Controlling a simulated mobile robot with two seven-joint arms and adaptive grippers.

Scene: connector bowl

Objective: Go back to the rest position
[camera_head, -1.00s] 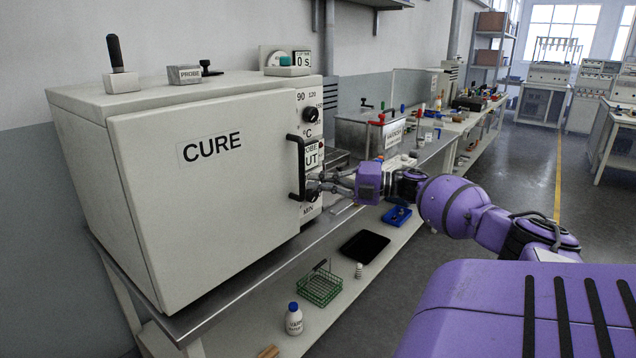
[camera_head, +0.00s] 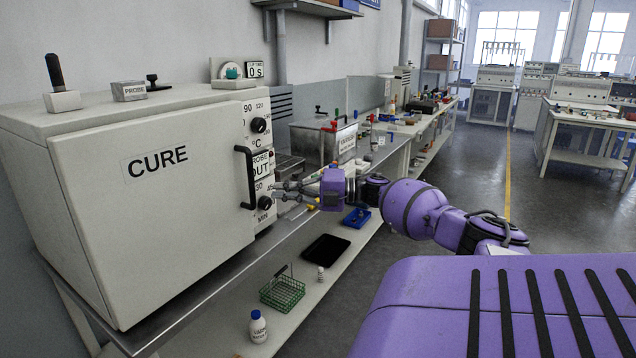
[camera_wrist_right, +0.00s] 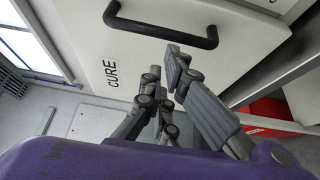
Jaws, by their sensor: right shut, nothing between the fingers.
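My right gripper (camera_head: 277,190) is beside the lower knob (camera_head: 264,202) of the white CURE oven (camera_head: 190,200), a little to the right of its control panel in the head view. Its fingers are shut and hold nothing. The oven door is closed, with a black handle (camera_head: 246,178) on its right side. In the right wrist view the closed fingers (camera_wrist_right: 168,75) show in front of the door, with the handle (camera_wrist_right: 160,35) beyond the tips. My left gripper is in neither view.
A metal bench (camera_head: 300,210) runs back along the wall. Its lower shelf holds a black tray (camera_head: 325,249), a green wire basket (camera_head: 282,293), a white bottle (camera_head: 258,327) and a blue bin (camera_head: 357,217). The floor (camera_head: 490,190) to the right is open.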

